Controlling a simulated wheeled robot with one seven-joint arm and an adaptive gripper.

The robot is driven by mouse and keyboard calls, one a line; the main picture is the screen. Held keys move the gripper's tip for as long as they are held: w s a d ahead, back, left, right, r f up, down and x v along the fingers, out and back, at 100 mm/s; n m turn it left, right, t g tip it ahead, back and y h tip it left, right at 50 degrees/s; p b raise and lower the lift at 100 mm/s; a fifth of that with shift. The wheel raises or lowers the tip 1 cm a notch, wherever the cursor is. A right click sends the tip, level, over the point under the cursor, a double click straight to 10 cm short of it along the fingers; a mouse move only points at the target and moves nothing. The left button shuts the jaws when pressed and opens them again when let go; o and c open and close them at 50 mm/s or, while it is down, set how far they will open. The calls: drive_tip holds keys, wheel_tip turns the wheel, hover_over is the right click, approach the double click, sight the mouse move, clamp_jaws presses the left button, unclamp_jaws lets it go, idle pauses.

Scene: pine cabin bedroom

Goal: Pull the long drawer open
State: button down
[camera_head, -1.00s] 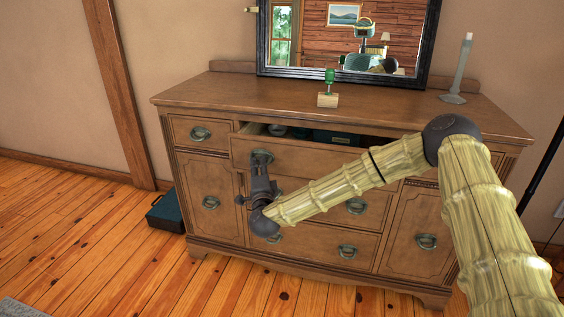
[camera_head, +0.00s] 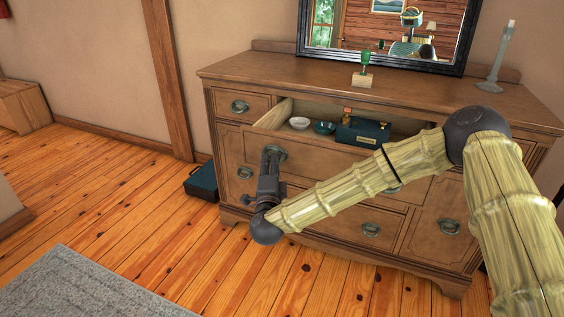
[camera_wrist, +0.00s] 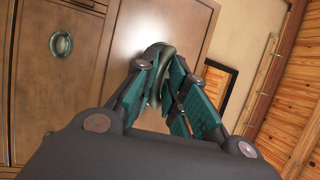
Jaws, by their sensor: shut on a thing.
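The long drawer (camera_head: 335,165) at the top middle of the wooden dresser stands well open. Inside it show a white bowl (camera_head: 299,123), a teal bowl (camera_head: 324,128) and a dark teal box (camera_head: 362,131). My gripper (camera_head: 272,158) is at the left part of the drawer's front, shut on its ring-shaped handle. The wrist view shows the handle (camera_wrist: 158,62) between the teal finger pads of my gripper (camera_wrist: 166,85). My arm hides the right part of the drawer's front.
The dresser top (camera_head: 290,72) bears a green goblet on a wooden block (camera_head: 362,80), a candlestick (camera_head: 497,60) and a mirror. A teal case (camera_head: 203,182) lies on the floor left of the dresser. A grey rug (camera_head: 85,285) lies in front, with bare floor between.

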drive_tip(key=shift+s+d+f, duration=0.1)
drive_tip(key=shift+s+f, duration=0.05)
drive_tip(key=shift+f, duration=0.1)
drive_tip(key=c, duration=1.5)
unclamp_jaws()
drive_tip(key=shift+r, duration=0.1)
drive_tip(key=s, duration=0.4)
drive_tip(key=s+f, duration=0.1)
drive_tip(key=s, duration=0.2)
drive_tip(key=s+f, duration=0.1)
drive_tip(key=s, duration=0.3)
drive_tip(key=shift+s+d+f, duration=0.1)
drive_tip(key=shift+s+d, duration=0.05)
drive_tip(key=shift+s, duration=0.2)
